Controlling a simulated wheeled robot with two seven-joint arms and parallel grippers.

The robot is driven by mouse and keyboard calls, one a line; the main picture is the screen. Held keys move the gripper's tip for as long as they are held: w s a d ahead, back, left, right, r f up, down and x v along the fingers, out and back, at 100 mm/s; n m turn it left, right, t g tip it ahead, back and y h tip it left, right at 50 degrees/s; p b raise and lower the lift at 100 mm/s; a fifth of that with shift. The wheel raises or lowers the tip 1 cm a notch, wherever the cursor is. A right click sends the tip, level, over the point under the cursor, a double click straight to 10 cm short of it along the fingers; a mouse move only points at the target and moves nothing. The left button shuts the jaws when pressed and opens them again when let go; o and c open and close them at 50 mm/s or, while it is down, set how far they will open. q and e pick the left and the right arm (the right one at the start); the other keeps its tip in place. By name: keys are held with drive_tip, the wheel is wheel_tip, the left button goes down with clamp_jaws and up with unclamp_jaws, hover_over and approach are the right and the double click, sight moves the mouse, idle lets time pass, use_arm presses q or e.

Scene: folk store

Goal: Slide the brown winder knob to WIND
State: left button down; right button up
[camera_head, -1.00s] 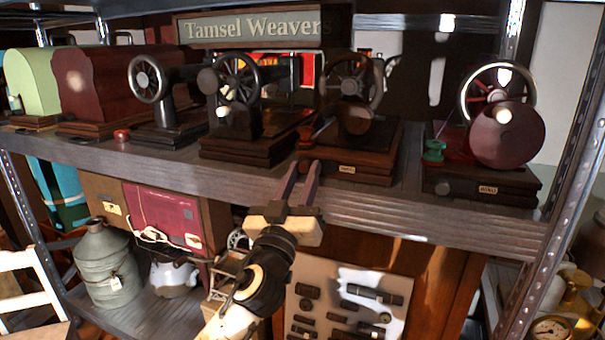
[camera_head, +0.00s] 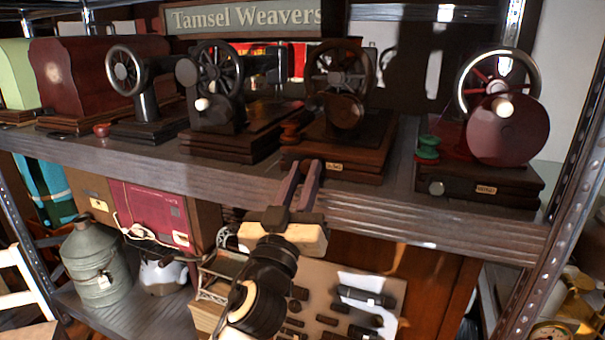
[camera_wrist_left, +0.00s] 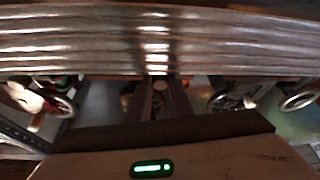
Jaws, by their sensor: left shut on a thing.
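The brown sewing machine (camera_head: 345,135) stands on the shelf at the centre, with a brown spool (camera_head: 291,132) at its left. A small plate (camera_head: 335,167) is on the front of its base; its lettering is too small to read. My left gripper (camera_head: 303,168) reaches up from below to the front left of this base. Its two fingers are shut on the brown winder knob, which they mostly hide. In the left wrist view the fingers (camera_wrist_left: 160,100) point at the dark base, and the knob is not clear. My right gripper is not in view.
The shelf edge (camera_head: 380,222) runs close under my fingers. A machine with a green spool (camera_head: 427,148) stands to the right, and a black machine (camera_head: 225,105) close to the left. A board of tools (camera_head: 350,290) is below the shelf.

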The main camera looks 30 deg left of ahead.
use_arm(q)
drive_tip(key=shift+d, duration=0.25)
drive_tip(key=c, duration=1.9)
unclamp_jaws()
drive_tip(key=shift+o, duration=0.2)
drive_tip(key=shift+d, duration=0.1)
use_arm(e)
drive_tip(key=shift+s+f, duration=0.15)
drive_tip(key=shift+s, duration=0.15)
use_arm(q)
drive_tip(key=b+v, duration=0.4)
drive_tip(key=v, duration=0.6)
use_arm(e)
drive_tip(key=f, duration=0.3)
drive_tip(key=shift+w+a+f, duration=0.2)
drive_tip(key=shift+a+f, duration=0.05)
use_arm(q)
drive_tip(key=shift+s, duration=0.1)
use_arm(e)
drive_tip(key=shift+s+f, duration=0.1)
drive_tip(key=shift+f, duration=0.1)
